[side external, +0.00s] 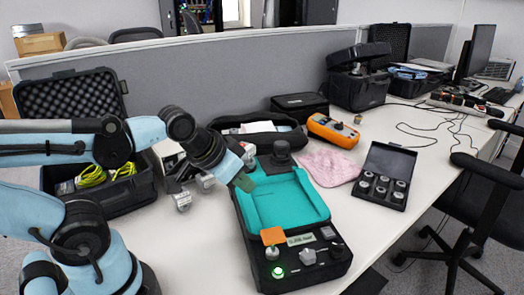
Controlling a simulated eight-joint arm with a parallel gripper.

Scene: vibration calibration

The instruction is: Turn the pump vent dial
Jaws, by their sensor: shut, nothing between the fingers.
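A black pump-like unit (246,222) with a teal recessed top (285,205) sits on the desk near the picture's middle. Its front panel carries a silver knob (308,256), a black knob (337,250), a smaller silver control (272,253) below an orange tab (273,236), and a lit green button (278,272). A dark round knob (281,156) stands at its back end. I cannot read which one is the vent dial. My gripper (244,182) is shut and empty, over the unit's left back edge, apart from the front knobs. Its fingertips are small and partly unclear.
An orange meter (333,131), a pink cloth (328,167) and an open black case of weights (364,201) lie to the right. An open foam-lined case (118,192) with yellow cables is at left. A grey partition (240,75) runs behind.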

